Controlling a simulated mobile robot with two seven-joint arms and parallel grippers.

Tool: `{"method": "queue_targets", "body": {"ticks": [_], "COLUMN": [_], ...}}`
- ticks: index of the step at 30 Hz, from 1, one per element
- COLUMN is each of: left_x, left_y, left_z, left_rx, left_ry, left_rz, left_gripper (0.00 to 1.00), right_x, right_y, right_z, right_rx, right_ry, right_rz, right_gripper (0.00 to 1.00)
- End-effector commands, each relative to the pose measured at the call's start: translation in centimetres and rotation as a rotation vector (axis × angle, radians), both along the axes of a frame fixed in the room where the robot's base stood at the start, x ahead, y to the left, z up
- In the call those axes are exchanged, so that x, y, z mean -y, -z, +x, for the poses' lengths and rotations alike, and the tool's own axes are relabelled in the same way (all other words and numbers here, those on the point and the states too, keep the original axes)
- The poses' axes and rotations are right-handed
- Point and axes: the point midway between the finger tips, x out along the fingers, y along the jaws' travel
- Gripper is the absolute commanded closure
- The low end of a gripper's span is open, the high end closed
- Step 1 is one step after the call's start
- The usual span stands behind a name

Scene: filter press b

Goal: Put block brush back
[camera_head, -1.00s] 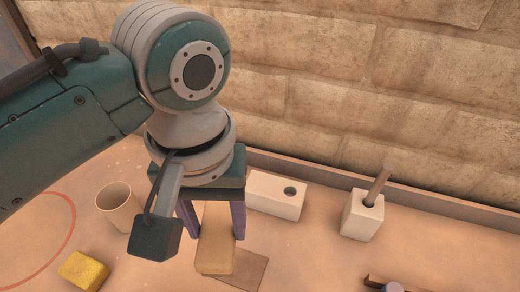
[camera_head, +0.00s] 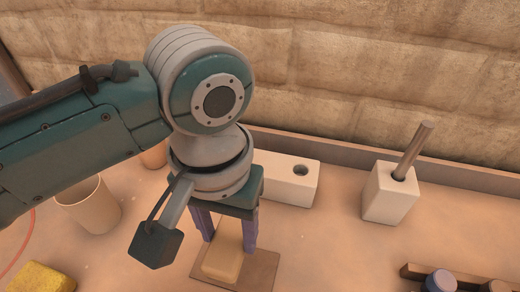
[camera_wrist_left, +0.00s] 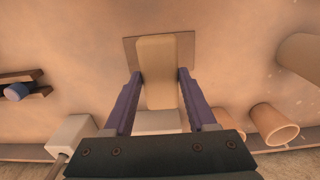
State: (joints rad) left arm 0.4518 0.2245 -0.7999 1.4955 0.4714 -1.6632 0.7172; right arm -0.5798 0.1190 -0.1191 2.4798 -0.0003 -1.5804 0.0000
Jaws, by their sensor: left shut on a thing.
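The block brush is a tan, rounded block (camera_head: 224,258), upper part hidden by my wrist. My left gripper (camera_head: 224,236) points down and is shut on it, a purple finger on each side. In the left wrist view the block (camera_wrist_left: 157,75) lies between the two fingers. It is over a flat brown square mat (camera_head: 263,268), which also shows around the block's far end in the left wrist view (camera_wrist_left: 187,42). I cannot tell whether the block touches the mat. My right gripper is not in view.
Behind the gripper lies a white block with a round hole (camera_head: 288,183). A white holder (camera_head: 388,195) with a metal rod stands to the right. A cup (camera_head: 90,207) and yellow sponge (camera_head: 38,279) are on the left, a dark rack (camera_head: 455,280) at lower right. A brick wall closes the back.

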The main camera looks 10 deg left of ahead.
Motion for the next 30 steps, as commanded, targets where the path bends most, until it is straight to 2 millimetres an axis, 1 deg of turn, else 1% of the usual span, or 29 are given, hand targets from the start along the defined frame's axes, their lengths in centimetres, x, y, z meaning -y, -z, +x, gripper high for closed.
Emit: {"method": "queue_targets", "body": {"ticks": [1, 5, 9, 12, 21, 24, 25, 30], "left_x": [0.0, 0.1, 0.1, 0.1, 0.1, 0.0, 0.0, 0.0], "left_y": [0.8, 1.8, 4.2, 5.3, 5.4, 5.7, 5.8, 5.7], "left_z": [0.0, 0.0, 0.0, 0.0, 0.0, 0.0, 0.0, 0.0], "left_rx": [-0.001, -0.001, -0.002, -0.001, 0.001, 0.000, 0.000, 0.000], "left_ry": [0.000, 0.000, -0.001, 0.000, 0.000, 0.000, 0.000, 0.000], "left_rz": [0.000, -0.001, 0.000, -0.001, -0.002, -0.001, -0.001, -0.001], "left_gripper": [0.88, 0.88, 0.88, 0.88, 0.88, 0.88, 0.42, 0.23], "right_x": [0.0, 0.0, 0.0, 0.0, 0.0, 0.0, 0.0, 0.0], "right_y": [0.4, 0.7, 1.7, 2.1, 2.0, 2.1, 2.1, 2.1], "right_z": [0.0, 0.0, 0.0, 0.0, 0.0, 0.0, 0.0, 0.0], "right_rx": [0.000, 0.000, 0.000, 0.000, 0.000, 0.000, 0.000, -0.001], "right_ry": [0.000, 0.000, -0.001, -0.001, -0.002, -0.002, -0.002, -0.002], "right_rz": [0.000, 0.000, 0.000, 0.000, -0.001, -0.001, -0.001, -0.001], "right_gripper": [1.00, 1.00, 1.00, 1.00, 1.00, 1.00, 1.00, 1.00]}}
